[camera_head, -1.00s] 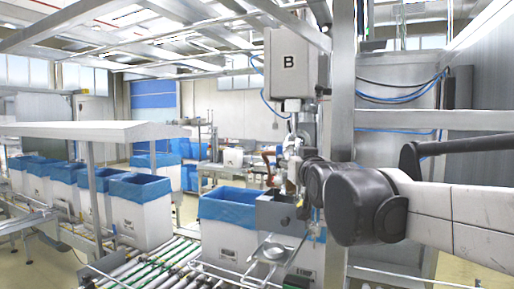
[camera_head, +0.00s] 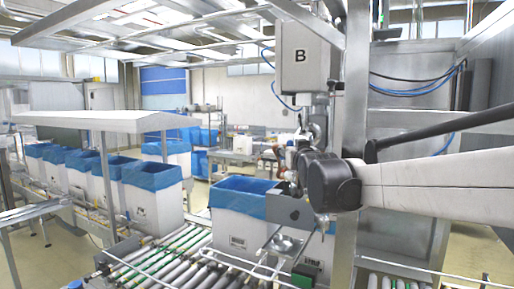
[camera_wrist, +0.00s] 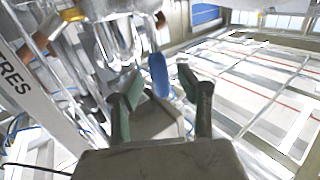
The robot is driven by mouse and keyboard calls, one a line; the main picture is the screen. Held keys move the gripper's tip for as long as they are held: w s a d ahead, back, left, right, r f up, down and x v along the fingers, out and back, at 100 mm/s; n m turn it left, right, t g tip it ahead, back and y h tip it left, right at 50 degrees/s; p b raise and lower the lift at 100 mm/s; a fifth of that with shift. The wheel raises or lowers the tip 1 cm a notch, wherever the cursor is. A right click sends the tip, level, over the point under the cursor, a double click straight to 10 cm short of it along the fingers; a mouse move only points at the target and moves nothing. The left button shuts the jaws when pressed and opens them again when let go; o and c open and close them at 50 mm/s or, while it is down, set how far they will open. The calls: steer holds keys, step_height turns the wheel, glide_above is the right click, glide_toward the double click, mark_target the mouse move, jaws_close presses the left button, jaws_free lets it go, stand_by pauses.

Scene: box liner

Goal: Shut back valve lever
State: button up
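A blue lever handle (camera_wrist: 158,76) shows in the wrist view, standing near metal pipes and fittings (camera_wrist: 120,35). I cannot tell for certain whether it is the back valve's lever. My gripper (camera_wrist: 157,84) is open, with one dark green finger on each side of the blue handle in the picture. I see no clear contact between fingers and handle. In the head view, my arm hides the gripper and the lever; the valve area is beside the grey box marked B (camera_head: 308,58).
A steel post (camera_head: 355,90) stands close to my arm. Below are a blue-lined white box (camera_head: 232,225), a metal bracket with a small tray (camera_head: 284,244) and a roller conveyor (camera_head: 165,262). More lined boxes (camera_head: 152,192) stand at left under a white canopy (camera_head: 95,120).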

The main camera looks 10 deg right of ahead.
steer(key=shift+w, duration=0.65)
jaws_close()
